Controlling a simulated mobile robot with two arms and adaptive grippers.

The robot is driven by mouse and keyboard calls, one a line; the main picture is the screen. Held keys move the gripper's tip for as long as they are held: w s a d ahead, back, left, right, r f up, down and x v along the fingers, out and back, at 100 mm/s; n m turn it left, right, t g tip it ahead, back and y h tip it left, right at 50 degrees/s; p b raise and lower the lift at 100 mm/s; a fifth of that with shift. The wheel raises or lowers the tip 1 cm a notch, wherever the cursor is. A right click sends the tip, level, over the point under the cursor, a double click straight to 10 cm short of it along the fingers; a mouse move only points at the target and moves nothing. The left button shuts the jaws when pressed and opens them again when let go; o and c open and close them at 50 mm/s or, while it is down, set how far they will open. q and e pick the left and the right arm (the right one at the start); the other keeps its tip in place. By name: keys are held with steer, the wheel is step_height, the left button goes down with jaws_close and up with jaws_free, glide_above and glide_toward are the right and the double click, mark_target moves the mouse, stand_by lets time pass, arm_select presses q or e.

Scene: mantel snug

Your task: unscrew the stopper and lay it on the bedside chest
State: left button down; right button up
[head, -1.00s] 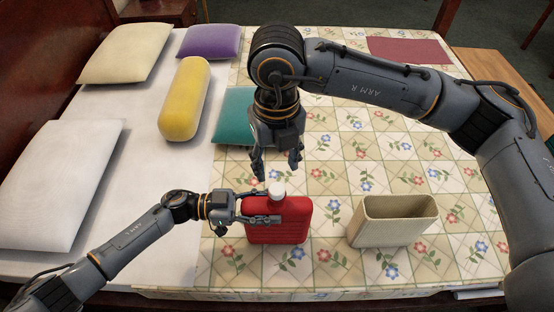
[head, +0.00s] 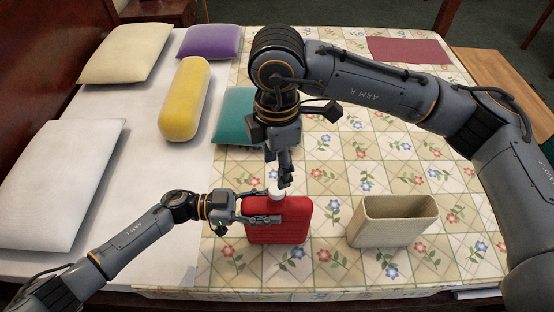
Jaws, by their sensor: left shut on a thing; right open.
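A red hot-water bottle (head: 280,225) stands upright on the bed's floral quilt. Its white stopper (head: 277,193) sits at the top, in the neck. My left gripper (head: 268,208) is shut on the bottle's upper part, just below the stopper. My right gripper (head: 283,181) points down right above the stopper. It is open and seen nearly edge-on, its fingers overlapping in the view; whether they touch the stopper I cannot tell. A dark wooden chest (head: 160,9), seemingly the bedside chest, shows partly at the top left beyond the bed.
An open beige container (head: 395,222) stands on the quilt right of the bottle. White (head: 60,180), cream (head: 125,52), purple (head: 208,42) and teal (head: 235,110) pillows and a yellow bolster (head: 184,100) lie left and behind. A wooden bench (head: 505,80) is at the right.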

mark_target(277, 188)
step_height(277, 188, down, 8)
steer(key=shift+r, duration=0.15)
stand_by(0.3)
steer(key=shift+c, duration=0.2)
